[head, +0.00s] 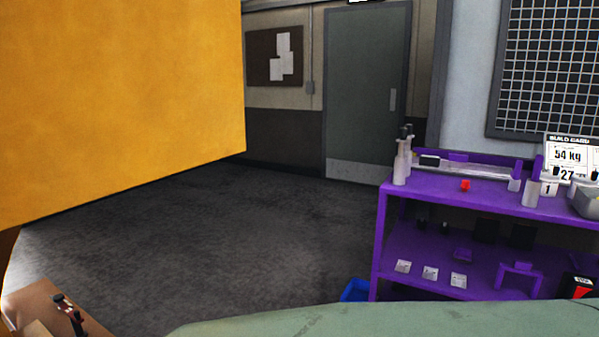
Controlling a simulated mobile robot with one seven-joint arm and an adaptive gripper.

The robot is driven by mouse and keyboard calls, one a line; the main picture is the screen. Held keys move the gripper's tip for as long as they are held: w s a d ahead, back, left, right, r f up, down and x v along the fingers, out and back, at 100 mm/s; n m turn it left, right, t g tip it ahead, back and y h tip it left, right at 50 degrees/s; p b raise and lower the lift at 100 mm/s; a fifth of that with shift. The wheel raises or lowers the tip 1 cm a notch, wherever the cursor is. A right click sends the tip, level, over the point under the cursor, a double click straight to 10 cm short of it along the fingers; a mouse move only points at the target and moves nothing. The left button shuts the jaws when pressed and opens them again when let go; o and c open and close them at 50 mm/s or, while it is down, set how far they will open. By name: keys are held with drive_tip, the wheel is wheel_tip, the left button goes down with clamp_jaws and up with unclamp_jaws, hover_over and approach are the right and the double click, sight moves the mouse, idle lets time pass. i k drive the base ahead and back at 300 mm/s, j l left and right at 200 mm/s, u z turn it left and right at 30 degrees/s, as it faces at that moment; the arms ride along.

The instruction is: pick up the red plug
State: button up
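A small red object (465,185), which looks like the red plug, sits on the top shelf of the purple bench (420,186) at the right, toward its left half. It is small in the picture and its exact shape is hard to tell. My gripper is not in view.
A large orange surface (120,100) fills the upper left. A pale green surface (400,318) crosses the bottom. White cylinders (401,165) and a build card (567,158) stand on the bench. A blue bin (355,290) is beside it. Grey floor (250,220) lies open before the door.

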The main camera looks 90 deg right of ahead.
sight(465, 185)
drive_tip(key=z, duration=3.6)
drive_tip(key=i+l+u, duration=0.15)
drive_tip(key=u, duration=0.35)
drive_tip(key=i+l+u, duration=0.1)
drive_tip(key=u, duration=0.35)
drive_tip(key=i+l+u, duration=0.2)
drive_tip(key=l, duration=0.2)
drive_tip(key=l+u, duration=0.15)
drive_tip(key=l, duration=0.2)
drive_tip(key=i+l+u, duration=0.2)
drive_tip(key=l, duration=0.2)
drive_tip(key=i+l, duration=0.1)
drive_tip(key=l, duration=0.65)
drive_tip(key=i+l+u, duration=0.1)
drive_tip(key=l, duration=0.7)
drive_tip(key=i+l, duration=0.1)
drive_tip(key=l, duration=0.65)
drive_tip(key=i+u, duration=0.05)
